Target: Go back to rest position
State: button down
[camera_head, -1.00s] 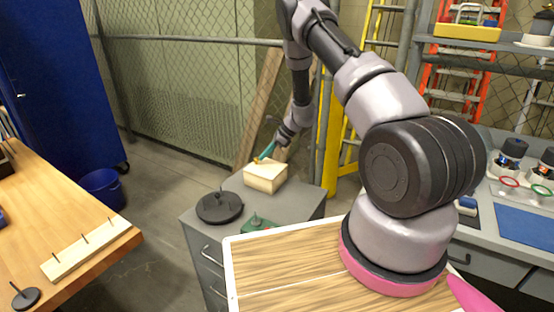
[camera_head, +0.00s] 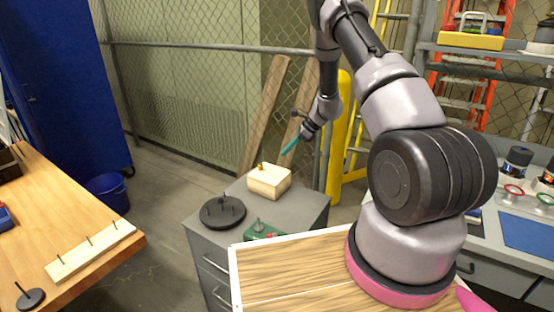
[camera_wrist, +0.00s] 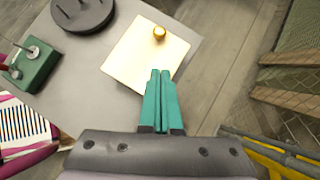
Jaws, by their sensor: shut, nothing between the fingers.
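My gripper (camera_head: 290,147) is shut and empty, with its teal fingers together, in the air above and to the right of the wooden block in the head view. In the wrist view the shut fingers (camera_wrist: 160,75) point toward the grey cabinet top. The pale wooden block (camera_head: 268,183) with a small brass knob (camera_head: 262,167) on top stands on the grey cabinet (camera_head: 205,240). The block also shows in the wrist view (camera_wrist: 135,60), apart from the fingers as far as I can tell.
A black round disc with a peg (camera_head: 222,212) and a green box (camera_head: 265,232) share the cabinet top. A wooden table (camera_head: 60,200) with a pegged board (camera_head: 92,250) is at left. A yellow post (camera_head: 339,135) and wire fence (camera_head: 180,100) stand behind my arm.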

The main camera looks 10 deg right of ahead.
jog(key=s+a+r+n, duration=0.1)
jog(key=s+r+n, duration=0.3)
jog(key=r, duration=0.6)
jog(key=s+r+n+h, duration=0.15)
jog(key=s+r, duration=0.35)
jog(key=r, duration=0.6)
jog(key=s+a+r+n, duration=0.1)
jog(key=s+r+n, duration=0.3)
jog(key=r, duration=0.6)
jog(key=s+d+r+n+t+h, duration=0.1)
jog(key=s+r+n, duration=0.3)
jog(key=s, duration=0.7)
jog(key=s+r+n+t+h, duration=0.3)
jog(key=s+r, duration=0.3)
jog(key=s, duration=0.6)
jog(key=shift+s+d+r+n+t, duration=0.2)
jog(key=shift+s+d+n+t, duration=0.05)
jog(key=shift+d+n+t, duration=0.2)
